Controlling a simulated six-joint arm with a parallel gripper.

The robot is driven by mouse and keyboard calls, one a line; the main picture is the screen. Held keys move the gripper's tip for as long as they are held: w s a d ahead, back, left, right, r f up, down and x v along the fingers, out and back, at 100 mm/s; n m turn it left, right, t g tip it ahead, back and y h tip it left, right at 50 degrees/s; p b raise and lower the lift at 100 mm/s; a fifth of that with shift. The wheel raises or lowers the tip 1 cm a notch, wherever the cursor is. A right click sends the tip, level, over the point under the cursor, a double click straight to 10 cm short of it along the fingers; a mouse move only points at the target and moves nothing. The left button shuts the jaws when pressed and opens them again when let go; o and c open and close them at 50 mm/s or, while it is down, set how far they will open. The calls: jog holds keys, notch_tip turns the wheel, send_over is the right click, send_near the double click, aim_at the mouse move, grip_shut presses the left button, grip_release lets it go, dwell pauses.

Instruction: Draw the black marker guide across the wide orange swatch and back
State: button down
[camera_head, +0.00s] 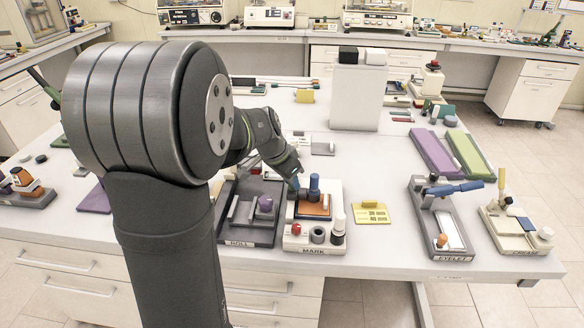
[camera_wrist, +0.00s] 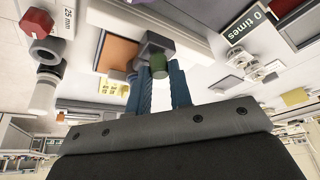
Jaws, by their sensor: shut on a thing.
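The orange swatch (camera_head: 318,211) lies flat in the pale MARK fixture (camera_head: 298,242). In the wrist view the swatch (camera_wrist: 118,54) is beside the fingertips. My gripper (camera_head: 295,183) is low at the back left of the swatch. Its blue fingers (camera_wrist: 162,85) are shut on the marker guide, a dark grey block (camera_wrist: 154,47) seen at the fingertips in the wrist view. A green round part shows by the block. A dark blue post (camera_head: 314,188) stands over the swatch in the head view. I cannot tell whether the guide touches the swatch, and no drawn line is discernible.
The ROLL fixture (camera_head: 243,226) is close on the left. A yellow card (camera_head: 371,212) lies right, with bare table beyond it.

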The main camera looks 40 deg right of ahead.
jog(key=s+a, duration=0.5)
jog(key=shift+a, duration=0.1)
jog(key=shift+s+a, duration=0.1)
jog(key=shift+s, duration=0.1)
jog(key=c, duration=1.3)
grip_release()
jog(key=shift+a, duration=0.1)
jog(key=shift+a+r, duration=0.1)
jog(key=shift+r, duration=0.45)
jog(key=v, duration=1.6)
jog(key=shift+a, duration=0.15)
jog(key=shift+r, duration=0.1)
